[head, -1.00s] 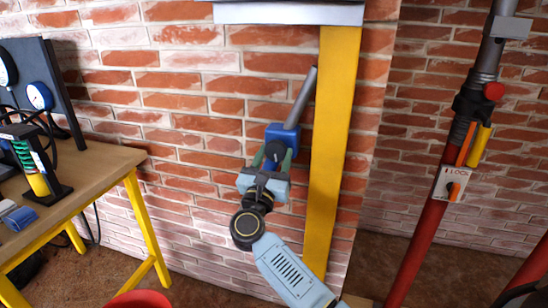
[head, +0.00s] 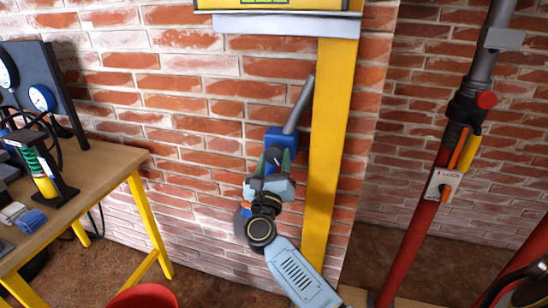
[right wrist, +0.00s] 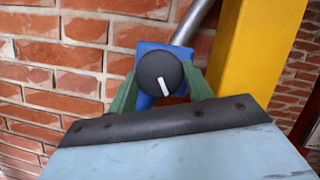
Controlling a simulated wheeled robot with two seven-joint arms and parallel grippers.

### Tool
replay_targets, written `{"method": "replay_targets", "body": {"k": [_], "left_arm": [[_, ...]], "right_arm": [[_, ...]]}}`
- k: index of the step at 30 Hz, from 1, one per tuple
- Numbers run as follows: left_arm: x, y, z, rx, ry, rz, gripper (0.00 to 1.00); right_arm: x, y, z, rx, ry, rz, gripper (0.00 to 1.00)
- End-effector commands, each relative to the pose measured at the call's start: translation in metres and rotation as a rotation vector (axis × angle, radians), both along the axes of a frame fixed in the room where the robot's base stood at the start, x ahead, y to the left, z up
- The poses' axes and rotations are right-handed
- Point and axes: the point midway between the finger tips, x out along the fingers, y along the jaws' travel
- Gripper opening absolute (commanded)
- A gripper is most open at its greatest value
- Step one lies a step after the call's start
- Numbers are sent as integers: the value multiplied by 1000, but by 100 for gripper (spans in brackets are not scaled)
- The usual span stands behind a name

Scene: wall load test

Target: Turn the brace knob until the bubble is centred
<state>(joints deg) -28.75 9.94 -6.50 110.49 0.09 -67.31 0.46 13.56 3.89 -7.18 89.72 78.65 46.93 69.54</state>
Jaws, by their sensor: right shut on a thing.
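The brace knob (right wrist: 160,74) is a round black dial with a white mark, on a blue block (head: 281,137) at the foot of a grey tube (head: 300,103) beside the yellow post (head: 328,150). My right gripper (head: 274,156) reaches up to it from below. In the right wrist view its green fingers (right wrist: 159,90) are shut on the knob, one at each side. The white mark slants slightly from vertical. A yellow level with green windows (head: 265,2) is cut off at the top edge of the head view; its bubble cannot be read. My left gripper is out of view.
A grey beam (head: 285,24) crosses the post's top. A workbench (head: 95,172) with gauges (head: 42,98) and a green-spring device (head: 40,170) stands left. A red pole (head: 415,235) with an orange switch stands right. A red round object (head: 145,297) is at the bottom.

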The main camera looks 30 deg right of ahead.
Motion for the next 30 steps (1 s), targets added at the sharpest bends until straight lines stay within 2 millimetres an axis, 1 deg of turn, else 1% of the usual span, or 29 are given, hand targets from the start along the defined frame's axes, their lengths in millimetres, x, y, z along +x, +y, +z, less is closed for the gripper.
{"method": "replay_targets", "body": {"k": [9,10,14,24,26,30], "left_arm": [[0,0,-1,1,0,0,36],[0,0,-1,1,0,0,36],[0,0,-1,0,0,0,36],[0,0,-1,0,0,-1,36],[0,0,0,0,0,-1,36],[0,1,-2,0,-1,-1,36]], "right_arm": [[0,0,-2,-1,3,0,27],[0,0,-2,-1,3,0,54],[0,0,-1,-1,3,1,71],[-2,2,-2,0,2,1,71],[-6,6,-4,1,3,1,71],[-23,21,-13,2,6,3,71]]}}
